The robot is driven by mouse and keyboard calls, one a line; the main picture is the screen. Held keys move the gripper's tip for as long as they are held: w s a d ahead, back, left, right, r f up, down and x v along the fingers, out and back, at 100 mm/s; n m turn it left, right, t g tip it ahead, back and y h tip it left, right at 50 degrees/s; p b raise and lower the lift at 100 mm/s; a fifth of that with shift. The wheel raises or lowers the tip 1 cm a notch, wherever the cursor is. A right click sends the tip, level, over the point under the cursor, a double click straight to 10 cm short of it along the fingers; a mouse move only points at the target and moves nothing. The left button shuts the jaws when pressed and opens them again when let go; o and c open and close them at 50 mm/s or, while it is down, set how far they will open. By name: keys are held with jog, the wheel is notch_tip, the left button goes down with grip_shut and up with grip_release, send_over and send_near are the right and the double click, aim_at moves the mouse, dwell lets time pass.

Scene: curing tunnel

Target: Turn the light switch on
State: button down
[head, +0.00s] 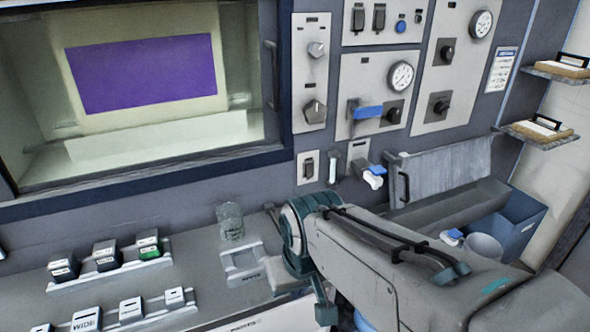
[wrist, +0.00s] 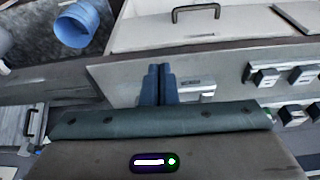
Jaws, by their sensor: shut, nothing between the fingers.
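A small pale plate with a dark rocker (head: 308,167) is on the grey front panel, below the knob panel in the head view. It looks like the light switch; its on or off position is too small to tell. Two dark toggles (head: 368,18) sit on a plate higher up. My gripper (wrist: 157,84) shows in the wrist view with its two blue fingers shut together and nothing between them. In the head view my arm reaches over the counter, below and apart from the rocker plate. The switch does not show clearly in the wrist view.
A blue-handled valve (head: 367,112) and a blue-and-white tap-like fitting (head: 373,176) stick out right of the rocker plate. A glass jar (head: 230,221) stands on the counter, left of my arm. Labelled blocks (head: 106,255) sit in rows at left. A blue bin (head: 520,220) is at right.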

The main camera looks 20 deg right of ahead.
aim_at(310, 176)
jog(key=w+d+f+n+t+b, duration=0.2)
jog(key=w+d+n+t+b, duration=0.8)
jog(key=w+d+n, duration=0.8)
jog(key=w+d+t, duration=0.1)
jog(key=w+t, duration=0.1)
jog(key=t, duration=0.1)
jog(key=shift+t+y, duration=0.3)
jog(key=shift+w, duration=0.1)
jog(key=w, duration=0.4)
jog(key=w+f, duration=0.1)
jog(key=w, duration=0.4)
jog(key=w+p, duration=0.1)
jog(key=w, duration=0.3)
jog(key=shift+w+a+f, duration=0.2)
jog(key=shift+w+f, duration=0.15)
jog(key=shift+f+b, duration=0.1)
jog(key=shift+b, duration=0.2)
